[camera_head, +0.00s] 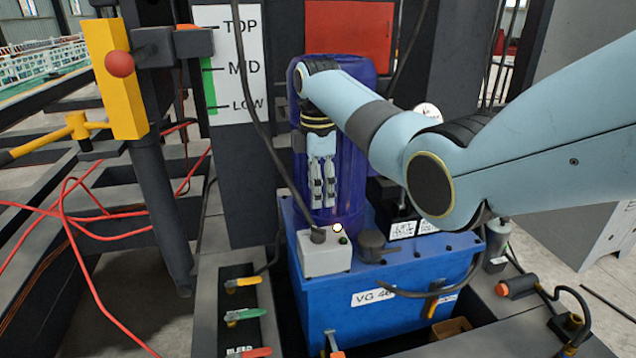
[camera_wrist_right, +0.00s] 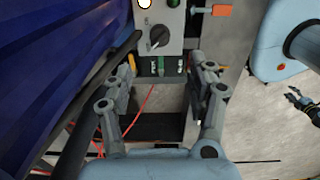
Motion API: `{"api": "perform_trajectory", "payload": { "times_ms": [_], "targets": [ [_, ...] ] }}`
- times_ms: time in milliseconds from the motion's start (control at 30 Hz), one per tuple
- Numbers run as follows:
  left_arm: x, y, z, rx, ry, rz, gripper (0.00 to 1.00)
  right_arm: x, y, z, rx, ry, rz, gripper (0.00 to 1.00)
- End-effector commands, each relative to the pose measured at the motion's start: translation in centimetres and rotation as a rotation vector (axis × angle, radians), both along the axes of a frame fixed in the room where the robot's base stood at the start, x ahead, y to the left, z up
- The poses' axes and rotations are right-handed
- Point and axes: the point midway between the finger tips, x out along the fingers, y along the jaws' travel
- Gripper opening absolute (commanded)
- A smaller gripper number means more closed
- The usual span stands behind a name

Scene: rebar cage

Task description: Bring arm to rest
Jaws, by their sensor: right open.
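My right arm (camera_head: 530,135) reaches in from the right in the head view. My right gripper (camera_head: 323,185) points down in front of the dark blue cylinder (camera_head: 355,185), above the light grey control box (camera_head: 325,257). In the right wrist view, the two fingers of the right gripper (camera_wrist_right: 166,82) stand apart with nothing between them. The grey box with a dark knob (camera_wrist_right: 160,38) shows beyond the fingertips.
A blue tank (camera_head: 385,305) stands below the gripper. Coloured valve levers (camera_head: 245,315) sit at its left. A black cable (camera_head: 265,125) hangs left of the gripper. A yellow post with a red ball (camera_head: 120,64) and loose red hoses (camera_head: 75,240) are further left.

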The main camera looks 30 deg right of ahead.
Motion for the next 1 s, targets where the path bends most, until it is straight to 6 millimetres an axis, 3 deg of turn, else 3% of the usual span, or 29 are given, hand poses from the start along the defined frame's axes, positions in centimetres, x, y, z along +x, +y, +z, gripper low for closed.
{"api": "perform_trajectory", "payload": {
  "times_ms": [200, 667, 767, 833, 1000],
  "targets": [
    [0.0, 0.0, 0.0, 0.0, 0.0, 0.0, 0.42, 0.0, 0.0, 1.1, 0.0, 0.001, 0.0, 0.57],
    [0.0, -0.1, 0.0, -0.001, 0.0, 0.0, 0.42, -0.1, 0.0, 0.9, 0.0, 0.003, -0.001, 0.57],
    [0.1, -0.1, 0.1, -0.001, -0.001, 0.0, 0.42, -1.2, 0.0, -0.5, 0.0, 0.029, 0.0, 0.57],
    [0.1, -0.1, 0.2, -0.001, -0.002, 0.0, 0.42, -3.0, 0.0, -2.6, 0.0, 0.07, 0.0, 0.57],
    [0.3, -0.1, 0.7, -0.001, -0.005, 0.001, 0.42, -10.6, 0.1, -10.1, 0.002, 0.233, 0.0, 0.57]
  ]
}}
